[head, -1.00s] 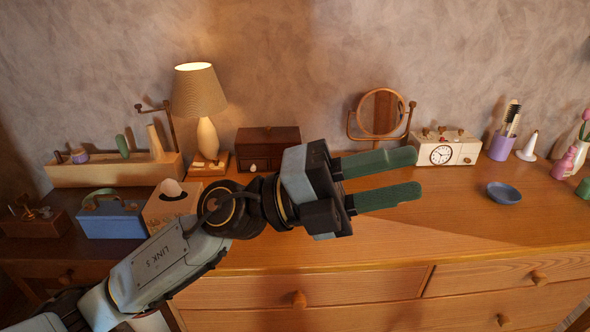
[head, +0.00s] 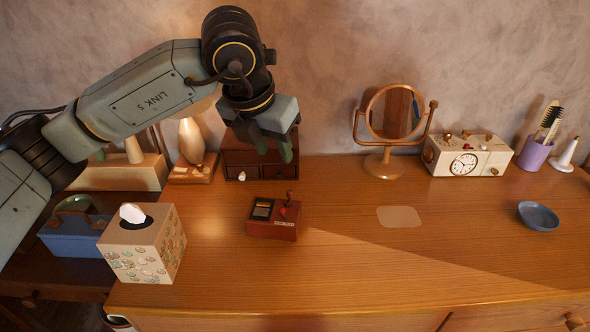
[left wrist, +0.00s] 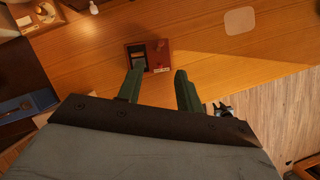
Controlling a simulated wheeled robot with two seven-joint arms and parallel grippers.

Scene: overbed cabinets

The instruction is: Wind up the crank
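A small red-brown box (head: 262,229) with a dark inset panel stands on the wooden dresser top. Its crank (head: 290,207), a short arm with an upright knob, is on the box's right side. The box (left wrist: 134,63) also shows in the left wrist view, beyond my fingertips, with the crank (left wrist: 159,47) at its right. My left gripper (head: 275,152) points down, above and behind the box in the head view. Its green fingers (left wrist: 158,78) are apart with nothing between them. My right gripper is in neither view.
A tissue box (head: 140,255) stands left of the crank box. A dark drawer chest (head: 247,160) is behind it. A mirror (head: 393,115), a cream clock box (head: 470,158) and a blue dish (head: 538,216) stand to the right. The dresser around a pale patch (head: 399,216) is clear.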

